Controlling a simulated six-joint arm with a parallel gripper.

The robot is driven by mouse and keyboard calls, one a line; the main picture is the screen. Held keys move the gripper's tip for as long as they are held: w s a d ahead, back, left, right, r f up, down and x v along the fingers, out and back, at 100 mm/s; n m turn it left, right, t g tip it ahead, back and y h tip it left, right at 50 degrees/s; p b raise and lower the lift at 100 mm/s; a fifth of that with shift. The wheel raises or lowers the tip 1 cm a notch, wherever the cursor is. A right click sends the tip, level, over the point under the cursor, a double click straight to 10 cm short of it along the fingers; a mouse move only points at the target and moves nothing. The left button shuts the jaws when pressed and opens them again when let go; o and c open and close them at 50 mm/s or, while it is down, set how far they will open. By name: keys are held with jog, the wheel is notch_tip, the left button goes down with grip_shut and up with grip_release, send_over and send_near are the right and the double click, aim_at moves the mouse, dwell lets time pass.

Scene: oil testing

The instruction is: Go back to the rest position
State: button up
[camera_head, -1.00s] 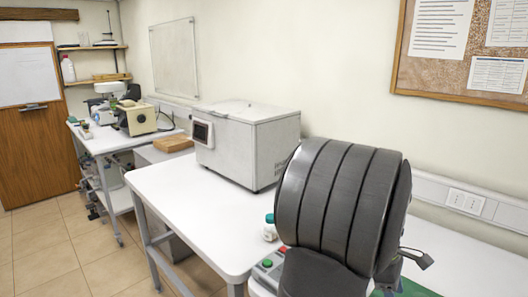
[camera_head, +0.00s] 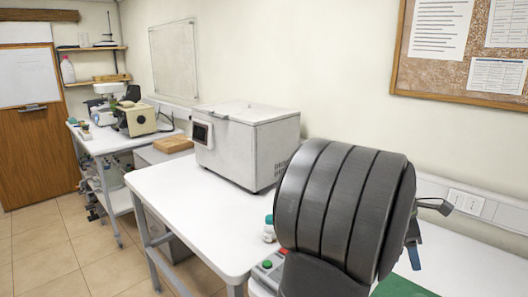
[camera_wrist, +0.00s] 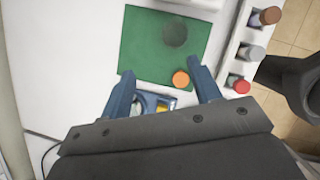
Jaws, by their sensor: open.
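My gripper (camera_wrist: 160,88) shows in the wrist view with its two blue fingers apart and nothing between them. It hangs over the near edge of a green mat (camera_wrist: 145,40). An orange-topped round item (camera_wrist: 180,78) is on the mat close to the right finger, and a dark round shape (camera_wrist: 174,33) is further in on the mat. In the head view my large dark arm joint fills the lower right, and part of a blue finger (camera_head: 414,256) shows beside it. The green mat (camera_head: 400,287) is mostly hidden there.
A white box-shaped machine (camera_head: 247,143) stands on the white table (camera_head: 165,200). A small bottle with a teal cap (camera_head: 269,229) is near my arm. A rack (camera_wrist: 238,50) with several capped bottles is right of the mat. White surface is clear left of the mat.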

jog(key=w+r+n, duration=0.2)
jog(key=w, duration=0.4)
jog(key=w+a+f, duration=0.2)
jog(key=w, duration=0.1)
jog(key=w+a+f, duration=0.4)
jog(key=w, duration=0.1)
jog(key=shift+w+f, duration=0.1)
jog(key=shift+w, duration=0.2)
jog(key=shift+w+a+f+t, duration=0.1)
jog(key=shift+w+f+t, duration=0.2)
jog(key=shift+f, duration=0.1)
